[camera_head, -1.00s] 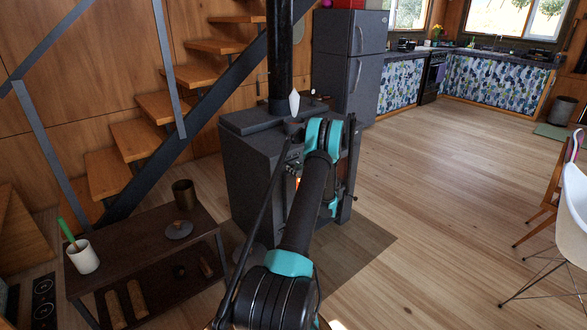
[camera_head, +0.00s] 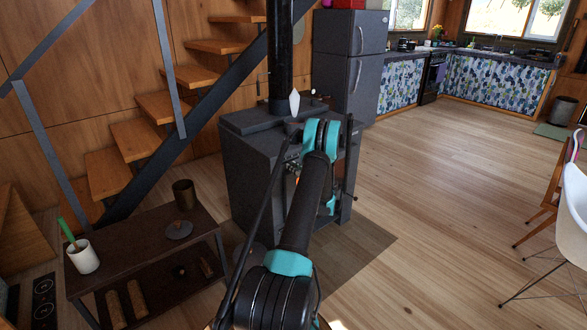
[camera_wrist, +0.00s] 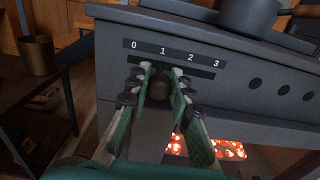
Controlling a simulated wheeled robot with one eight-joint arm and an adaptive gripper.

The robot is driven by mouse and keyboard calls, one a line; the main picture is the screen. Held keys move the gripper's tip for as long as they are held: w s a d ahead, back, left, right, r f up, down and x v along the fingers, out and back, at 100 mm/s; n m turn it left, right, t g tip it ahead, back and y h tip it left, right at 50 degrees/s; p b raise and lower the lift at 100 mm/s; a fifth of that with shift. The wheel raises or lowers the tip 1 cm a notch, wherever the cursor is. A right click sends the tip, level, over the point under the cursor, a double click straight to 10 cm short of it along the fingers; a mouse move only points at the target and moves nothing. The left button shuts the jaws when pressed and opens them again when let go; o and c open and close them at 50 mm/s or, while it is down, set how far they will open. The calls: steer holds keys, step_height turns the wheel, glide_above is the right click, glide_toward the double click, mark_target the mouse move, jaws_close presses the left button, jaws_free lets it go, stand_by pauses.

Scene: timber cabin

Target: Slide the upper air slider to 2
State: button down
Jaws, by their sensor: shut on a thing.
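The dark wood stove (camera_head: 250,175) stands at the centre of the head view. In the wrist view its panel (camera_wrist: 255,85) carries a scale marked 0, 1, 2, 3 above dark slots. A round dark slider knob (camera_wrist: 159,87) sits below the scale, near 1 and toward 2; its exact setting is hard to read. My gripper (camera_wrist: 162,76) is shut on this knob, with one green-and-grey finger on each side. The fingers partly cover the slots and whatever lies below the knob. In the head view my arm hides the gripper and knob.
A low dark table (camera_head: 140,245) with a white cup (camera_head: 84,257) stands left of the stove. Open wooden floor (camera_head: 440,190) lies to the right.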

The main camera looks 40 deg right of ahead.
steer(key=shift+d, duration=0.15)
steer(key=d, duration=0.3)
steer(key=shift+w+d, duration=0.15)
steer(key=shift+d, duration=0.25)
steer(key=c, duration=1.4)
jaws_free()
steer(key=shift+o, duration=0.2)
steer(key=s, duration=1.2)
steer(key=shift+d, duration=0.45)
